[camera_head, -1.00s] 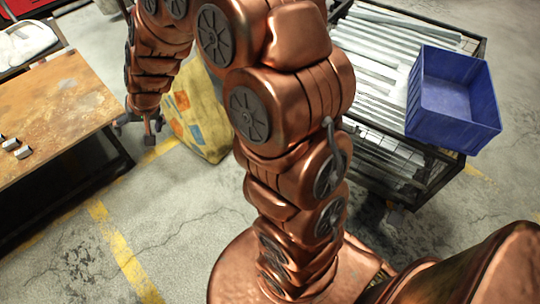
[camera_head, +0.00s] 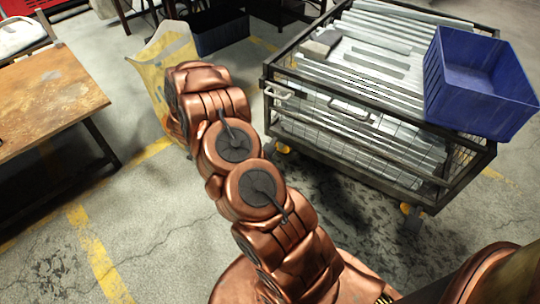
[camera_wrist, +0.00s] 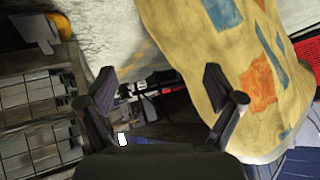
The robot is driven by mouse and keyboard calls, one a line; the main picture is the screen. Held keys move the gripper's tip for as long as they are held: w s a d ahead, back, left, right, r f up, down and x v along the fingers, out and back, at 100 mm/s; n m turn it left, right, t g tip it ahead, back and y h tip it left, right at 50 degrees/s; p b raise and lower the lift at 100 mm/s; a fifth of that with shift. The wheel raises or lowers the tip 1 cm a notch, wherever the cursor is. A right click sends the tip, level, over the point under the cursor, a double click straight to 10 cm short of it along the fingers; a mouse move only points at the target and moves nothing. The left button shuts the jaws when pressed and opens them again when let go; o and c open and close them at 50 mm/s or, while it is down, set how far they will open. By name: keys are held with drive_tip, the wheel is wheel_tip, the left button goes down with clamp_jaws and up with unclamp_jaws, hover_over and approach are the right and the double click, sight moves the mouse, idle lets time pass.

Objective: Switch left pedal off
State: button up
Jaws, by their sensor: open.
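I cannot make out a left pedal in either view. My gripper (camera_wrist: 160,88) shows in the wrist view with its two dark fingers spread wide apart and nothing held between them. Beyond the fingers are small dark shapes with bits of red and white, too unclear to name. In the head view my gripper is hidden behind my copper arm.
A wire cart (camera_head: 455,168) with metal profiles (camera_head: 370,65) and a blue crate (camera_head: 480,95) stands right. A rusty-topped table (camera_head: 45,100) is left. A yellow patterned sack (camera_head: 150,75) stands behind my arm and fills much of the wrist view (camera_wrist: 225,60). Cracked floor (camera_head: 150,215) is open in front.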

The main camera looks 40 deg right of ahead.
drive_tip(key=s+d+f+m+g+h+b, duration=0.2)
drive_tip(key=s+d+f+h+b, duration=0.3)
drive_tip(key=d+f, duration=0.6)
drive_tip(key=m+g+h+b, duration=0.1)
drive_tip(key=g+h+b, duration=0.1)
drive_tip(key=b, duration=0.1)
approach(269, 149)
drive_tip(key=s+x, duration=0.1)
drive_tip(key=x, duration=0.2)
drive_tip(key=b+x, duration=0.1)
drive_tip(key=x, duration=0.2)
drive_tip(key=w+b+x, duration=0.1)
drive_tip(key=x, duration=0.3)
drive_tip(key=shift+a, duration=0.1)
drive_tip(key=shift+w+d+f, duration=0.15)
drive_tip(key=shift+w+d, duration=0.05)
drive_tip(key=shift+d, duration=0.35)
drive_tip(key=shift+c, duration=0.3)
